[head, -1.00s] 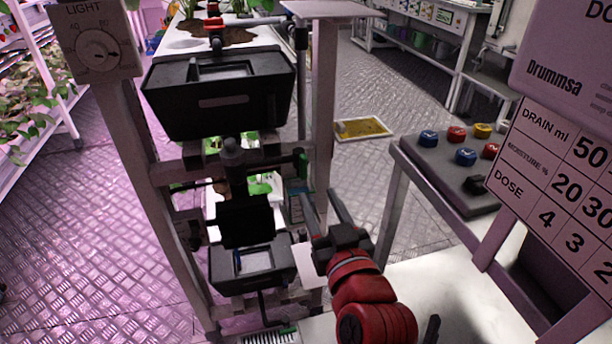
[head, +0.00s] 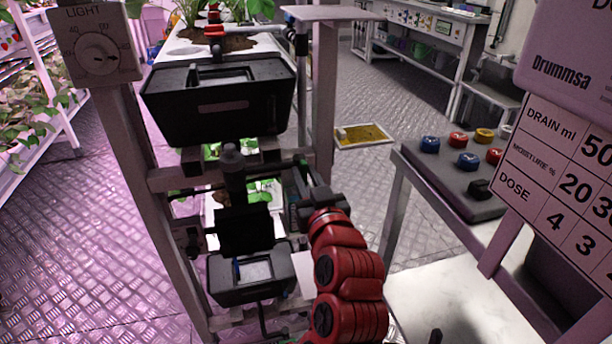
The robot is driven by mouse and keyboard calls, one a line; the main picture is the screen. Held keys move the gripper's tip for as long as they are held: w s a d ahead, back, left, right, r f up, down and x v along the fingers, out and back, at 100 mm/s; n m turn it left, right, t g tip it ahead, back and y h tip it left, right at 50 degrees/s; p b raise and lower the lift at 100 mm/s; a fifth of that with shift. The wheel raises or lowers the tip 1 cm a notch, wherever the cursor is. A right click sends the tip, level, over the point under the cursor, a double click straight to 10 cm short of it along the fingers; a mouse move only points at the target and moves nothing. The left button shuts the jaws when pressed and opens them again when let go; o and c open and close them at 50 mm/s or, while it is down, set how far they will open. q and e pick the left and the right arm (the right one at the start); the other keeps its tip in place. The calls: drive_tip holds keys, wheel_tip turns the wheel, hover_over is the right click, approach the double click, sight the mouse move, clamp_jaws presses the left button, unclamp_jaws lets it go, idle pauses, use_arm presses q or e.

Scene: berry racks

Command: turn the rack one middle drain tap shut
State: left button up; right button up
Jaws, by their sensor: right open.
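The middle drain tap sits at the right end of the dark horizontal drain pipe (head: 272,166), beside the rack's right post. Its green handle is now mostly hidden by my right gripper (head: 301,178). The gripper comes up from below on the red arm, and its open fingers reach up to the tap. I cannot tell whether they touch the handle or straddle it. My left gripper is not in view.
A black tank (head: 220,122) is above the pipe, and a smaller black box (head: 235,290) is below. The rack's right post (head: 325,100) stands close to the gripper.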

use_arm(q)
clamp_jaws()
drive_tip(key=shift+r+m+p, duration=0.25)
drive_tip(key=shift+m+p, duration=0.65)
drive_tip(key=shift+p, duration=0.25)
drive_tip(key=m+p, duration=0.4)
drive_tip(key=shift+d, duration=0.15)
drive_tip(key=shift+d+f+m+p, duration=0.1)
drive_tip(key=shift+f+m+p, duration=0.1)
drive_tip(key=shift+m+p, duration=2.35)
drive_tip(key=shift+d+f+m+p, duration=0.15)
drive_tip(key=shift+m+p, duration=1.5)
drive_tip(key=shift+m, duration=1.8)
drive_tip(key=shift+a+f, duration=0.1)
